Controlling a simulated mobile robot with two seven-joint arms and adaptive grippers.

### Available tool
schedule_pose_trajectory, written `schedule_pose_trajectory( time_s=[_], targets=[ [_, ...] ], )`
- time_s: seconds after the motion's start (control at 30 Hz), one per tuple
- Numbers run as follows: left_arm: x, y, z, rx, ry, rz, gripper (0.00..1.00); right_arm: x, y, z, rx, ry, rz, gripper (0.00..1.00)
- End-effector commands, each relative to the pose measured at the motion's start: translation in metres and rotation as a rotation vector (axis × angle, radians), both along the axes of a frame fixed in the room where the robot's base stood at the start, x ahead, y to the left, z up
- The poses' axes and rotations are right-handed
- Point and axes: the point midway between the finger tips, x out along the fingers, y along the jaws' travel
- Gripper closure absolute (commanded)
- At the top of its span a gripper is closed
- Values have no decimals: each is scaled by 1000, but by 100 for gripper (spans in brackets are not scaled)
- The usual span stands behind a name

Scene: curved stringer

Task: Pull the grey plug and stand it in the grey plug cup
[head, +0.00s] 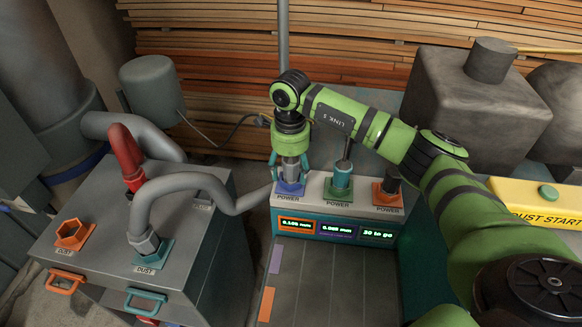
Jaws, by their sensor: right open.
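My right gripper (290,182) points down over the blue power socket (290,189) at the left end of the power panel. Its teal fingers are open, one on each side of a grey plug (291,170) that appears to stand upright in that socket. The gripper hides much of this plug, and I cannot tell whether the fingers touch it. I cannot make out a grey plug cup. My left gripper is not in view.
A metal cabinet (105,222) on the left holds an orange dust port (74,234), a red hose end (126,150) and a grey hose (182,184) in a teal port. The hose runs toward the panel's left side. A yellow start box (540,203) is right. Stacked boards line the back.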

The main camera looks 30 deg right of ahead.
Motion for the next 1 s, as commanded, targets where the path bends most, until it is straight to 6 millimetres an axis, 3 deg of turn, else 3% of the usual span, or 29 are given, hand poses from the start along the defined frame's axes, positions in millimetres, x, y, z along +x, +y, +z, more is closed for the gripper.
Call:
schedule_pose_trajectory(
  time_s=[0.03,0.17,0.63,0.77,0.9,1.0],
  targets=[
    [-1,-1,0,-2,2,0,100,0,0,0,0,0,0,48],
    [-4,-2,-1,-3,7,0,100,0,0,0,0,0,0,100],
    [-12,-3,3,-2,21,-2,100,1,0,7,1,-2,0,100],
    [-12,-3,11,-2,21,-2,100,1,0,21,1,-3,0,100],
    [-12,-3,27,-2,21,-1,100,1,1,47,2,-4,0,100],
    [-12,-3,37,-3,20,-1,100,-16,-6,57,-1,0,1,100]
  ],
)
